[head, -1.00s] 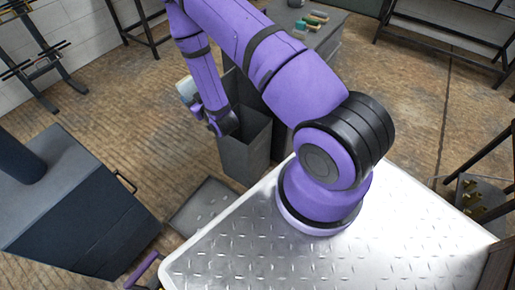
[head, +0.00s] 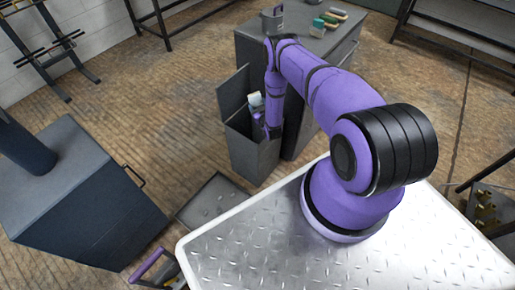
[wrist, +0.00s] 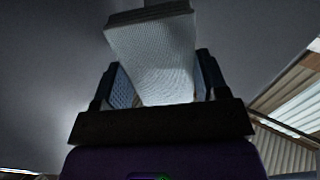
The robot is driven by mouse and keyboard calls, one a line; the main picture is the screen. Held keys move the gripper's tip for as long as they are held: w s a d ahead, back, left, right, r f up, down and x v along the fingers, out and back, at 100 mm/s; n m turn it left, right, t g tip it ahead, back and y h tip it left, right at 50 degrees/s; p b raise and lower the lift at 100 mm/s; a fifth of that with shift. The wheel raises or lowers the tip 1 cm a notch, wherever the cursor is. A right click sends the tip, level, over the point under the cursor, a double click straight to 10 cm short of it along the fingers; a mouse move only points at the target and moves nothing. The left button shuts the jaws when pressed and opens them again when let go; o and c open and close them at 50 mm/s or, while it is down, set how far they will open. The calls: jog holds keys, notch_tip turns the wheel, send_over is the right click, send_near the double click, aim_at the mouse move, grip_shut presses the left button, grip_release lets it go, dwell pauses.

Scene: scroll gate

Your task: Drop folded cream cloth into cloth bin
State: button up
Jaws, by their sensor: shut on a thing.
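The folded cream cloth (wrist: 155,50) is pinched between the two fingers of my gripper (wrist: 160,78) in the wrist view and sticks out beyond them. In the head view a small pale patch of the cloth (head: 256,98) shows at the mouth of the cloth bin (head: 252,158), a tall dark grey box with a raised panel at its back left. My gripper (head: 258,115) is at the bin's opening, partly hidden by the rim and my forearm. Grey walls surround the cloth in the wrist view. How deep the cloth sits is hard to tell.
A grey cabinet (head: 300,42) stands right behind the bin, with a dark caddy (head: 272,20) and several brushes or blocks (head: 328,20) on top. A dark blue box-like unit (head: 85,200) stands at left. A flat grey plate (head: 212,201) lies on the floor between.

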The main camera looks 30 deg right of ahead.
jog(key=shift+a+f, duration=0.1)
jog(key=shift+f, duration=2.75)
jog(key=o, duration=0.9)
